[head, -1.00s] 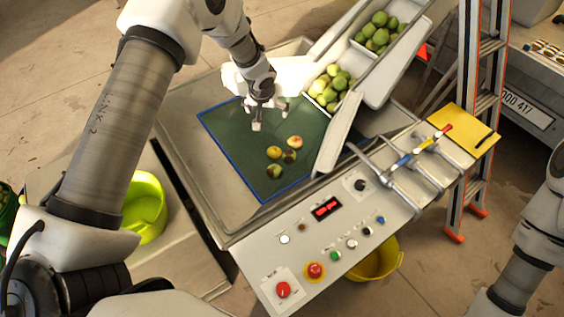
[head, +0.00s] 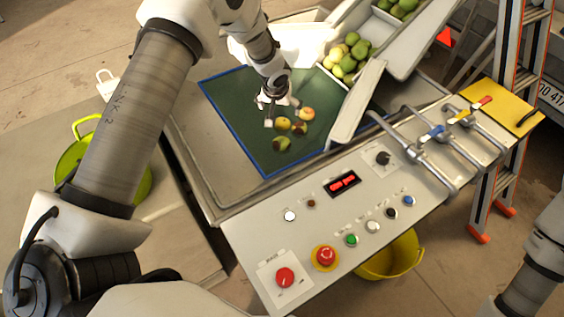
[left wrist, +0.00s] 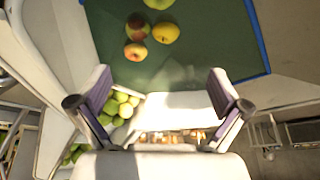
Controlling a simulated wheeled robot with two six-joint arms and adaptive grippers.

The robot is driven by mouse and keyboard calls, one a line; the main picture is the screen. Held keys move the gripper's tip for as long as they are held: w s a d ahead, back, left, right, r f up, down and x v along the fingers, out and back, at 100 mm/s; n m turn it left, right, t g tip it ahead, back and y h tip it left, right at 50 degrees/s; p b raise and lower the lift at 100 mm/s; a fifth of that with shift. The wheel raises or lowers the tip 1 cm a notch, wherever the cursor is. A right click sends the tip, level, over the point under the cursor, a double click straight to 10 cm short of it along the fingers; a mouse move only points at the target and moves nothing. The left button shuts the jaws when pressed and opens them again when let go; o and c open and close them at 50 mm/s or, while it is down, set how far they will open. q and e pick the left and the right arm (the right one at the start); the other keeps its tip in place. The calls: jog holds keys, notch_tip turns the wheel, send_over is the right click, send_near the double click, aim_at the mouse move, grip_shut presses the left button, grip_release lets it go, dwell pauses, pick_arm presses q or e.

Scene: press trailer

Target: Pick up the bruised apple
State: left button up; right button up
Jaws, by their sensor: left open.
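Several apples lie loose on a green mat (head: 230,100). The one with brown patches, the bruised apple (head: 299,128), sits among a yellow apple (head: 282,125), a red-yellow apple (head: 307,114) and a green apple (head: 281,144). In the left wrist view the bruised apple (left wrist: 137,25) is near the top, beyond the red-yellow apple (left wrist: 135,51) and left of the yellow one. My left gripper (head: 281,112) is open and empty, above the mat close to the cluster. Its spread fingers (left wrist: 160,85) have no apple between them. My right gripper is out of view.
White chutes with green apples (head: 347,56) rise behind the mat. A control panel (head: 325,215) with buttons and metal pipe handles (head: 415,155) lies in front. A ladder (head: 515,100) stands right. A green tub (head: 75,160) is left; a yellow bucket (head: 395,258) is below the panel.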

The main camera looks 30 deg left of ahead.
aim_at(282, 146)
pick_arm(q)
notch_tip(282, 146, down, 15)
jog(key=b, duration=1.1)
jog(key=shift+w+f, duration=0.15)
jog(key=shift+f, duration=0.25)
jog(key=p+x, duration=0.1)
jog(key=x, duration=0.5)
jog(key=shift+w+f, duration=0.25)
jog(key=shift+f, duration=0.1)
jog(key=c, duration=1.4)
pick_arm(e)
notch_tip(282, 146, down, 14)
